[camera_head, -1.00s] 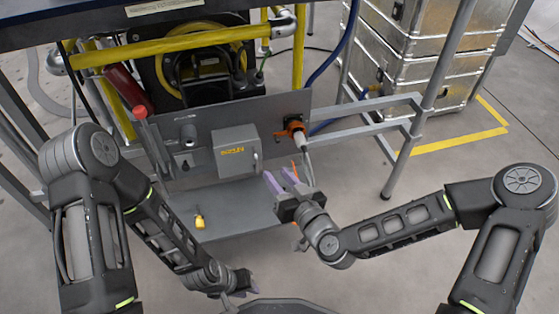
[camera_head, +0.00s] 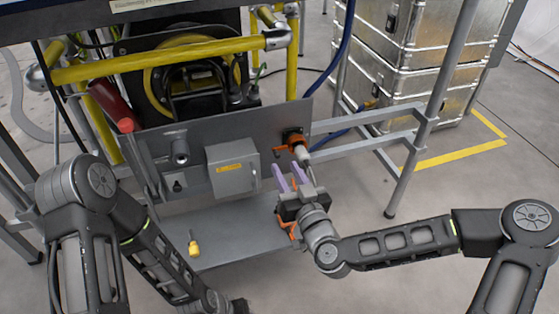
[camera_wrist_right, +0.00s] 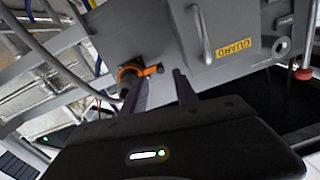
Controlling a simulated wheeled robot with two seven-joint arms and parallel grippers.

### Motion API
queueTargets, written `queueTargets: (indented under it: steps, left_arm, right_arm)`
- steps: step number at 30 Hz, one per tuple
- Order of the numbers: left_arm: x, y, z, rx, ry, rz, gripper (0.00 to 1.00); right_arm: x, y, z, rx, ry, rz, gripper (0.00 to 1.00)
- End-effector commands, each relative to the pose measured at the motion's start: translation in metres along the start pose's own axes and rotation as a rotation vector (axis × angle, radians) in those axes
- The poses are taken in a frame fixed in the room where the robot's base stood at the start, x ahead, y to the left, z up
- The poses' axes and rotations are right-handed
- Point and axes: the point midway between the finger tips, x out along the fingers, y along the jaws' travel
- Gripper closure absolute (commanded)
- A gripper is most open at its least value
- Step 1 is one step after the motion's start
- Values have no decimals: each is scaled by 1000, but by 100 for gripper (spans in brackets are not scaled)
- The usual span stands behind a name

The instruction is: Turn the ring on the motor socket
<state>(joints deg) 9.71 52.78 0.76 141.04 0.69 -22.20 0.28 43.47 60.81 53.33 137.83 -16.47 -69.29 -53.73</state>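The motor socket (camera_head: 292,133) with its orange ring (camera_head: 285,143) sits on the right end of the grey panel. A light plug with a cable (camera_head: 301,154) points out of it. The ring also shows in the right wrist view (camera_wrist_right: 135,70), with a small orange tab to its right. My right gripper (camera_head: 290,172) is open and empty, its purple fingers just below and in front of the socket and apart from it in the head view. In the wrist view the ring lies near the fingertips. My left gripper (camera_head: 238,304) is at the bottom edge, mostly cut off.
A grey guard box (camera_head: 233,168) stands left of the socket on the panel. Grey rails (camera_head: 370,115) run at right, before stacked metal cases (camera_head: 415,70).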

Motion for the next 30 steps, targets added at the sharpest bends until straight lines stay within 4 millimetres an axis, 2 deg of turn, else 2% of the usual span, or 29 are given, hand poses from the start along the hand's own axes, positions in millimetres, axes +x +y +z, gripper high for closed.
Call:
queueTargets:
  steps: [3,9,20,30]
  left_arm:
    - [8,-3,-1,-1,1,1,74]
    - [14,-5,-2,-1,2,3,74]
    - [14,-5,-2,-2,2,3,74]
    - [14,-5,-2,-2,1,3,74]
  right_arm:
    - [20,0,3,1,2,0,65]
    - [45,0,2,1,2,-1,65]
    - [50,0,0,0,0,-1,66]
    - [50,0,0,0,0,-1,94]
